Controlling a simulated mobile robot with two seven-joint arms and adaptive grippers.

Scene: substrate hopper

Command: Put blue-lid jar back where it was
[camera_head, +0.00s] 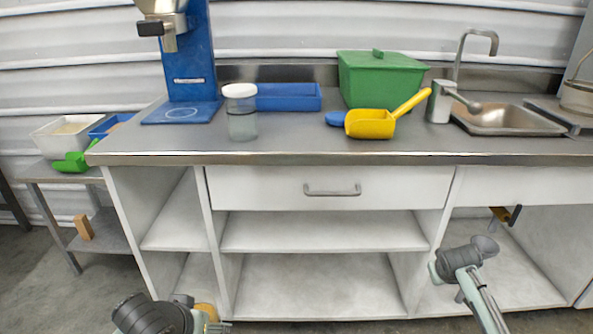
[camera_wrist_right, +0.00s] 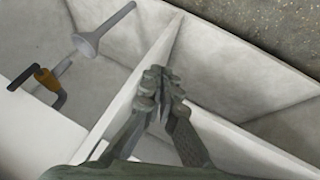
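A clear jar with a white lid (camera_head: 241,112) stands upright on the counter, in front of a blue tray. I see no jar with a blue lid on it. A flat blue disc (camera_head: 336,118), like a lid, lies on the counter beside the yellow scoop. My right gripper (camera_wrist_right: 160,92) shows in the right wrist view, with its fingers together and nothing between them, over the white shelving below the counter. My left arm shows at the bottom left of the head view; its fingers are not visible.
On the counter (camera_head: 290,146) are a blue stand (camera_head: 190,60), the blue tray (camera_head: 290,97), a green lidded bin (camera_head: 380,82), the yellow scoop (camera_head: 370,124) and a sink (camera_head: 515,120). A side table holds a white tub (camera_head: 62,143) and a green scoop (camera_head: 70,163). The front middle counter is clear.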

